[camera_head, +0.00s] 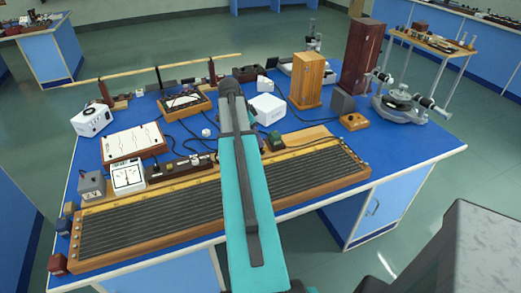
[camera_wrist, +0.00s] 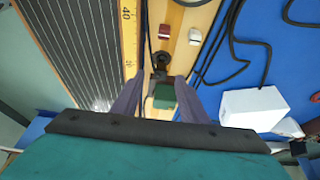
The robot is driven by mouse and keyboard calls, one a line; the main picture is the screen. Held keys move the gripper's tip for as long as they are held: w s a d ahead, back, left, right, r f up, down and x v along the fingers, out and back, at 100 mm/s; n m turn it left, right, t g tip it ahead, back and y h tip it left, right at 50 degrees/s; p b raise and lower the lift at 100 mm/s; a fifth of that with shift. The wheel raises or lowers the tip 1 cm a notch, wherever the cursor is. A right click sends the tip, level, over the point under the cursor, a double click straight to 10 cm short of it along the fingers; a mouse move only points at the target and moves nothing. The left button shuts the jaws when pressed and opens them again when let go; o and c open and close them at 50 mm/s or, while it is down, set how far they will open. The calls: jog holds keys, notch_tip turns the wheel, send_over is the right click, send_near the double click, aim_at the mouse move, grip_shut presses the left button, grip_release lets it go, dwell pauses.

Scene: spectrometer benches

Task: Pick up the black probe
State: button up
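In the wrist view, a small black piece with a round knob (camera_wrist: 160,60) stands on the wooden strip beside the yellow scale. It may be the black probe, but I cannot tell for sure. A dark green block (camera_wrist: 164,96) is just nearer the camera. My gripper (camera_wrist: 160,78) is open, its two dark fingers apart on either side of the green block and the lower part of the black piece. Nothing is visibly held. I cannot tell the height of the fingers above the strip. In the head view, my teal arm hides the gripper.
The long wire board (camera_head: 160,215) lies along the blue bench's front edge. A white box (camera_head: 266,110) stands close by, and also shows in the wrist view (camera_wrist: 252,108). Black cables (camera_wrist: 232,42) run beside the strip. A wooden box (camera_head: 308,80) and a spectrometer (camera_head: 398,98) stand to the right.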

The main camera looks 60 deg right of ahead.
dwell(0.3)
jog(key=shift+p+x, duration=1.15)
jog(key=shift+x, duration=1.45)
jog(key=shift+a, duration=0.1)
grip_shut()
